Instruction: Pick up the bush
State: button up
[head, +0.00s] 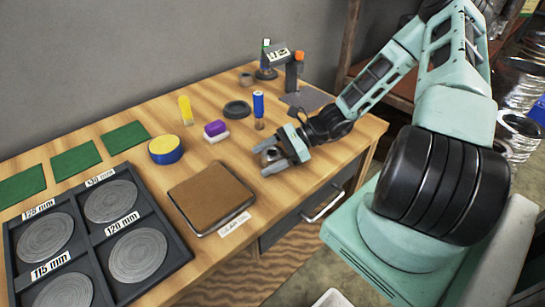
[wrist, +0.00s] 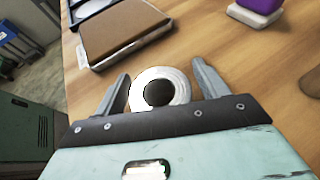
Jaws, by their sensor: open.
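The bush, a shiny metal ring with a dark hole, lies on the wooden table between the fingers of my gripper in the wrist view (wrist: 179,90). In the head view the bush (head: 271,155) is partly hidden by the fingers. My gripper (head: 268,161) is low over the table near its front edge, with its fingers apart on either side of the bush.
A brown-topped pad (head: 210,196) lies left of my gripper. A purple-and-white block (head: 216,131), a blue-handled tool (head: 258,108) and a dark ring (head: 236,109) stand behind. A black tray (head: 90,245) of labelled discs fills the left. A drawer handle (head: 322,205) juts below the table edge.

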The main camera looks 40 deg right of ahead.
jog(key=c, duration=1.4)
